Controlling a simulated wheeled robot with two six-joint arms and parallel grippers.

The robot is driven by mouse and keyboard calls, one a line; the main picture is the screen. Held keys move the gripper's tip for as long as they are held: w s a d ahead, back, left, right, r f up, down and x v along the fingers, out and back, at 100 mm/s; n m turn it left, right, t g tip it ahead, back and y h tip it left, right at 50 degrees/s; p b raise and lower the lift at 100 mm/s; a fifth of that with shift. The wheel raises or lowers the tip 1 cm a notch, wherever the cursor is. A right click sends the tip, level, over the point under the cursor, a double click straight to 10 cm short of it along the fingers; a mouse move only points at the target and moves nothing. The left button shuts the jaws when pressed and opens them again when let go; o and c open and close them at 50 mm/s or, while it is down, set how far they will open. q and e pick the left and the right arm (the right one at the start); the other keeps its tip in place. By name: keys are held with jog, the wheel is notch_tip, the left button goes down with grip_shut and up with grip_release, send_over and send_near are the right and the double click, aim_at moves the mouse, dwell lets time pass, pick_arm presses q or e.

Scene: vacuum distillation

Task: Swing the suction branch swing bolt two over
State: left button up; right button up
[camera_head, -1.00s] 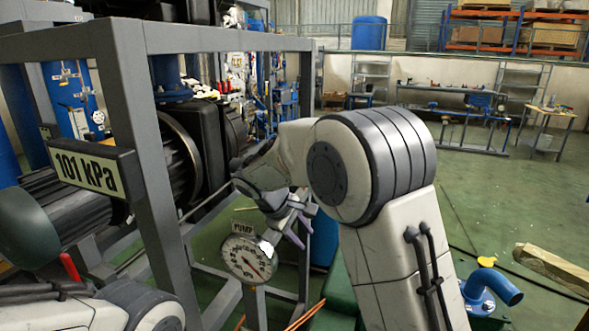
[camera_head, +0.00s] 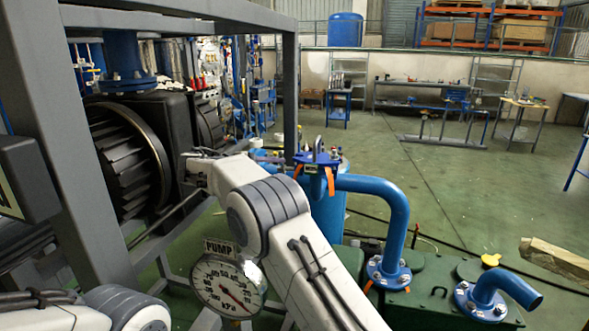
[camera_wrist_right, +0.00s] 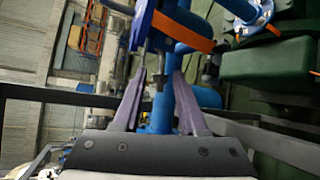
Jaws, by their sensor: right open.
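My right gripper (camera_wrist_right: 161,78) is open in the right wrist view, its two purple fingers spread on either side of a blue fitting. Slim metal bolt-like parts (camera_wrist_right: 158,77) show between and near the fingertips; contact cannot be told. In the head view, the blue branch flange (camera_head: 318,158) has upright metal bolts and orange pieces hanging from it. Which bolt is swing bolt two cannot be told. My right arm reaches up beside the gauge, and its gripper is hard to make out there. My left arm shows at the lower left, its gripper out of view.
A blue elbow pipe (camera_head: 397,215) runs from the flange down to a green base (camera_head: 410,303). A round PUMP gauge (camera_head: 228,287) stands close beside my right arm. A grey frame (camera_head: 75,150) encloses the machine on the left.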

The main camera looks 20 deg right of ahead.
aim_at(285, 169)
jog(key=p+x, duration=0.1)
jog(key=x, duration=0.4)
jog(key=shift+w+d+f+p, duration=0.1)
jog(key=shift+w+d+p, duration=0.1)
jog(key=shift+w+p, duration=0.1)
jog(key=shift+x, duration=0.75)
jog(key=shift+f, duration=0.1)
